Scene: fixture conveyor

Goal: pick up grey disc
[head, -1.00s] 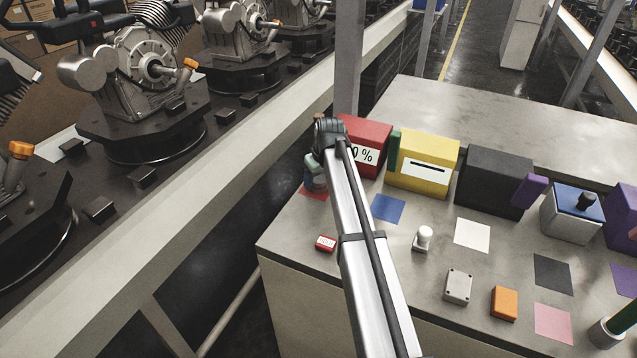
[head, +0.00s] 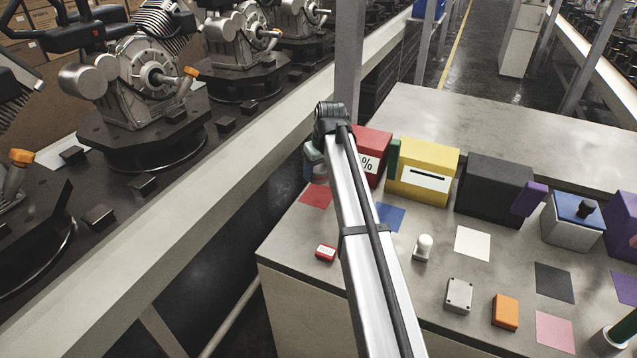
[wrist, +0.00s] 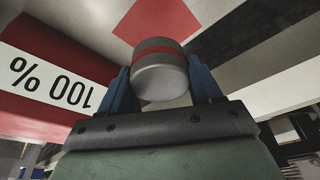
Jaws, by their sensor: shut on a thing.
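The grey disc (wrist: 160,82), a short round grey piece with a red band, is between the two blue fingers of my gripper (wrist: 162,72) in the wrist view. The fingers are shut on its two sides. In the head view my gripper (head: 314,166) is partly hidden by my arm, above and just behind the red square (head: 316,195) on the table, left of the red box (head: 371,150). I cannot make out the disc there. The red square also shows in the wrist view (wrist: 158,20), beyond the disc.
A yellow box (head: 424,165) and a black box (head: 490,185) stand right of the red box. The conveyor runs along the left.

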